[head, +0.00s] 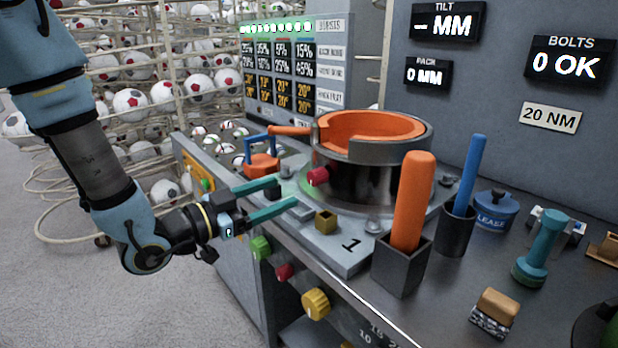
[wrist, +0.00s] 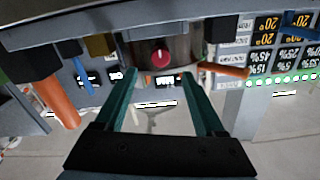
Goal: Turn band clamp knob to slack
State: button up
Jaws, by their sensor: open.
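A red knob (head: 318,177) sits on the front of the round metal band (head: 365,170), which rings an orange liner (head: 365,126). In the wrist view the red knob (wrist: 160,57) shows beyond the fingertips, roughly centred between them. A pale mark is visible on its face, but its setting is unclear. My gripper (head: 292,192) is open and empty, its two teal fingers pointing at the band. In the head view the fingertips are a little left of the knob and appear apart from it. In the wrist view my gripper (wrist: 157,78) has nothing between its fingers.
A small brass block (head: 326,222) stands on the plate marked 1, right of my fingers. An orange-handled tool (head: 412,200) in a dark holder stands further right. An orange clamp with a blue handle (head: 262,163) is behind my gripper. Knobs (head: 316,304) line the bench front.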

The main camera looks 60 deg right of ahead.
aim_at(311, 180)
jog(key=p+x, duration=0.2)
jog(key=x, duration=0.7)
jog(key=shift+d+p, duration=0.15)
jog(key=shift+p, duration=0.15)
grip_shut()
